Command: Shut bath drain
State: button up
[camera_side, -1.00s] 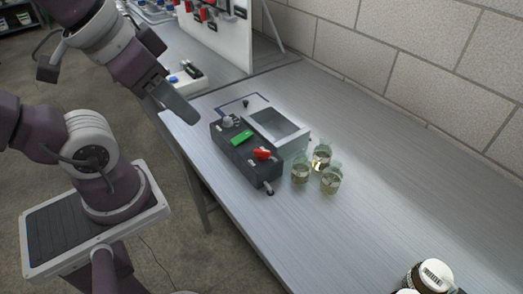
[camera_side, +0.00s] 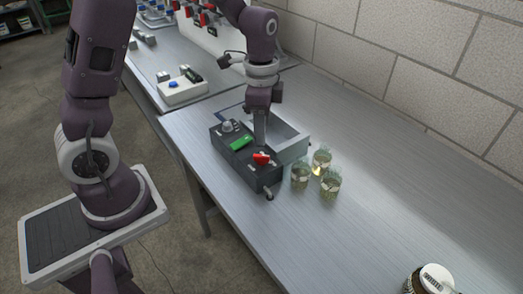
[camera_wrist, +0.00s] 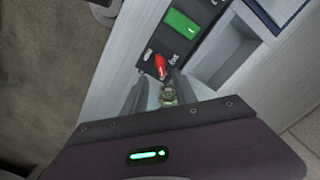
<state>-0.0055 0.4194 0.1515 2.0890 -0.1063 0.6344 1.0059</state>
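The bath is a dark control box (camera_side: 228,160) with a grey metal basin (camera_side: 290,149) behind it. The red drain lever (camera_side: 261,158) is on top of the box near its front end; it also shows in the wrist view (camera_wrist: 160,66), between two small white labels that I cannot read. A short drain spout (camera_side: 269,196) sticks out at the box's front end. My gripper (camera_side: 260,142) points down over the box, close to the lever, and partly hides the basin. In the wrist view my two fingers (camera_wrist: 157,92) stand apart, with nothing held between them.
Several glass jars of pale liquid (camera_side: 329,183) stand right beside the basin. The box has a green display (camera_side: 240,141) and a grey knob (camera_side: 229,125). A white-lidded jar (camera_side: 433,280) stands at the table's near end. The table between is clear.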

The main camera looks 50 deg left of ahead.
aim_at(261, 155)
notch_tip(261, 155, down, 7)
jog(key=shift+f, duration=0.2)
grip_shut()
